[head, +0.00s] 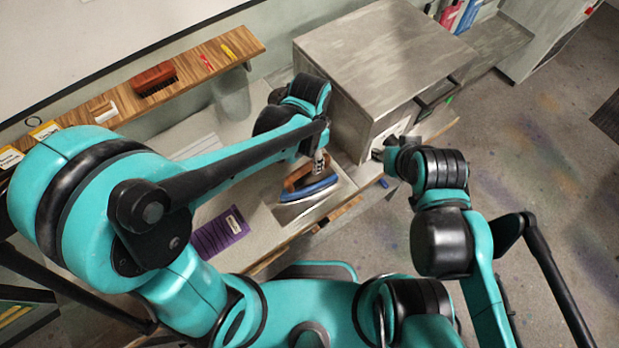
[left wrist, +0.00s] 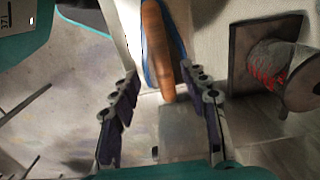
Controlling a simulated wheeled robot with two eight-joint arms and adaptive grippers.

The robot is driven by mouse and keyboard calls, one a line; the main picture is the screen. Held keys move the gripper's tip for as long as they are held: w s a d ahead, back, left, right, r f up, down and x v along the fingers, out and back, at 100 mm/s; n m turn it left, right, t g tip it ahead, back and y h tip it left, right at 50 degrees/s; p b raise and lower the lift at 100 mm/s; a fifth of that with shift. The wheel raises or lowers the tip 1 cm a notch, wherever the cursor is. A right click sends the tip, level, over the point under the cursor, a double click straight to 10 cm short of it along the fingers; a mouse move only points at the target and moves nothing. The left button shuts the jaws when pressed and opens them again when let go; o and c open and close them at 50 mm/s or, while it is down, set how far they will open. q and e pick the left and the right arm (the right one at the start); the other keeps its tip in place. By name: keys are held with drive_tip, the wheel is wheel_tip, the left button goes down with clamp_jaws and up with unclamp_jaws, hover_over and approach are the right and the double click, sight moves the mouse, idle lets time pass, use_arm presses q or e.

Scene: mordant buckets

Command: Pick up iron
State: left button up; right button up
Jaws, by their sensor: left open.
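The iron (head: 309,190) has a blue body and a brown handle and rests on a grey plate on the bench, in front of the large metal box. My left gripper (head: 319,160) is just above it in the head view and covers part of it. In the left wrist view the left gripper (left wrist: 159,72) is open, and the brown handle of the iron (left wrist: 157,45) shows between and beyond its two fingers; I see no grip on it. My right gripper (head: 389,158) is to the right, by the front of the metal box, and its jaws are too small to judge.
The metal box (head: 385,50) stands behind and right of the iron. A purple card (head: 220,232) lies on the bench to the left. A wooden shelf (head: 190,70) with a brush (head: 153,78) runs along the wall. Open floor (head: 540,160) lies to the right.

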sight(309, 164)
use_arm(q)
drive_tip(key=f, duration=0.3)
drive_tip(key=f+b, duration=0.1)
drive_tip(key=f, duration=0.1)
drive_tip(key=shift+w+f, duration=0.2)
drive_tip(key=shift+f, duration=0.2)
drive_tip(key=shift+f+b, duration=0.25)
drive_tip(key=shift+b, duration=0.25)
clamp_jaws()
idle(0.5)
